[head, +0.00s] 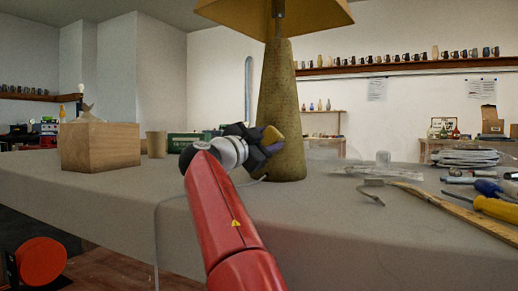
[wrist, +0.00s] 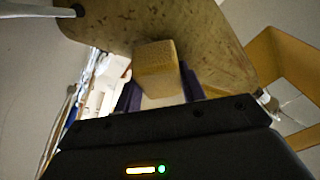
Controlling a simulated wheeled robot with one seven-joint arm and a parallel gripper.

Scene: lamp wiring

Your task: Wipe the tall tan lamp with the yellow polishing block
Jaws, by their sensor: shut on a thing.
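The tall tan lamp (head: 282,105) stands upright on the grey table, with a tapered speckled body and a yellowish shade (head: 235,14) on top. My gripper (head: 262,144) is at the lower half of the lamp body, on its left front side. It is shut on the yellow polishing block (head: 271,136). In the wrist view the block (wrist: 156,66) sits between the fingers, with the lamp body (wrist: 130,28) close behind it. The block overlaps the lamp in both views; I cannot tell for certain whether they touch.
A wooden tissue box (head: 100,146) and a tan cup (head: 156,144) stand on the table (head: 330,225) at the left. Clear plastic items, a wooden strip (head: 440,202), yellow-handled screwdriver (head: 494,207) and coiled cable (head: 464,157) lie at the right. The front middle is clear.

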